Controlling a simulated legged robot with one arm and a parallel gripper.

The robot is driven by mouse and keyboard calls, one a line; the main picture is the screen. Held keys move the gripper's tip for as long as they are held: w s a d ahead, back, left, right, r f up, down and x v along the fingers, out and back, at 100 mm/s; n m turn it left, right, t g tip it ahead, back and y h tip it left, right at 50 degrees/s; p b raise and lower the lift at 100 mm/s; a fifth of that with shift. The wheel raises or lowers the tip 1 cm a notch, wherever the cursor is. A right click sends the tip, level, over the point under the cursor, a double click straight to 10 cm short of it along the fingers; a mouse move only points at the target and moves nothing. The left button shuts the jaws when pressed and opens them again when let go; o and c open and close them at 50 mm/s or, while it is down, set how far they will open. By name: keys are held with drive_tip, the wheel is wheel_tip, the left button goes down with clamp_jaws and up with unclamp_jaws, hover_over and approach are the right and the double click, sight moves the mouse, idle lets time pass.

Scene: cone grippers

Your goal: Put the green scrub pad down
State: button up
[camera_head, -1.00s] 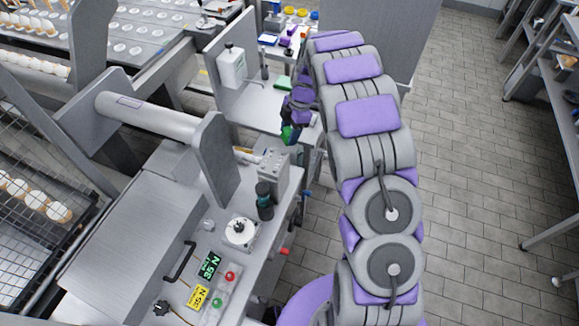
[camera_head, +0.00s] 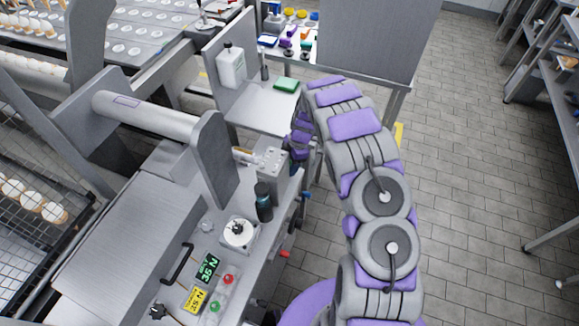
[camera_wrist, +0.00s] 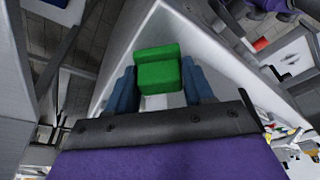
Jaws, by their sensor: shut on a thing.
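In the wrist view, a green scrub pad (camera_wrist: 158,68) sits between the two blue fingers of my gripper (camera_wrist: 160,88), which is shut on it. A pale surface shows beyond the pad; I cannot tell how far off it is or whether they touch. In the head view my arm reaches toward the steel worktop; the fingertips and the held pad are hidden there. A second green pad-like block (camera_head: 286,85) lies on the small steel shelf (camera_head: 258,108).
Tiled floor (camera_head: 470,170) is open at right.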

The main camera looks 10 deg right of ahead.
drive_tip(key=shift+f, duration=0.8)
drive_tip(key=shift+r, duration=0.1)
drive_tip(key=o, duration=0.7)
drive_tip(key=shift+o, duration=0.2)
